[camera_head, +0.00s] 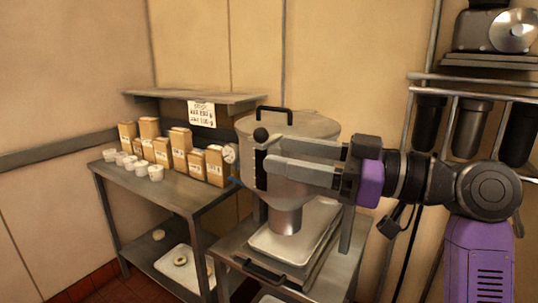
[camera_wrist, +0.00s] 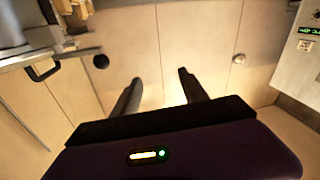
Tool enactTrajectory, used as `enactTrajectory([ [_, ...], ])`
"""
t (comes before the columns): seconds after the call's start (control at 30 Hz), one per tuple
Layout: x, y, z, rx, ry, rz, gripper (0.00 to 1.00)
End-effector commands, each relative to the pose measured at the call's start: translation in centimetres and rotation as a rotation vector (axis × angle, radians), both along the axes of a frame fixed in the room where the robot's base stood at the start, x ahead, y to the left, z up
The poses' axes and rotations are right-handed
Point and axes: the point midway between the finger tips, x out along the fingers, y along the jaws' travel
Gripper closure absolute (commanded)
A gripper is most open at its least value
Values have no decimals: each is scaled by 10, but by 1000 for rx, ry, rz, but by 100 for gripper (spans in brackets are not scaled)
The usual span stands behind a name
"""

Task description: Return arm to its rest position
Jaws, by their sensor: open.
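My gripper (camera_head: 300,160) is at the end of my arm, stretched leftward in the head view. Its two grey fingers are apart and lie in front of the steel hopper (camera_head: 318,126) in the picture. I cannot tell whether they touch it. In the wrist view my gripper (camera_wrist: 160,84) shows two dark, parted fingertips with nothing between them, only pale wall panels beyond. A dark ball (camera_wrist: 101,61) also shows in the wrist view.
The hopper stands over a tray (camera_head: 284,246) on a metal stand. At left, a steel table (camera_head: 172,187) holds paper bags (camera_head: 180,148) and white cups (camera_head: 155,173). A rail rack (camera_head: 470,90) with dark canisters is on the right wall. A control panel (camera_wrist: 306,45) shows at the wrist view's right.

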Motion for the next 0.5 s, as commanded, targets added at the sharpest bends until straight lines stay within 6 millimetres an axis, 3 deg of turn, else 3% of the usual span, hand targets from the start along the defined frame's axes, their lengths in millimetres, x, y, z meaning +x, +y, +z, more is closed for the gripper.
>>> enactTrajectory([
  [0.3, 30, -24, 28, 144, -3, -195, 48],
  [0.5, 50, -53, 11, 265, 30, -367, 48],
])
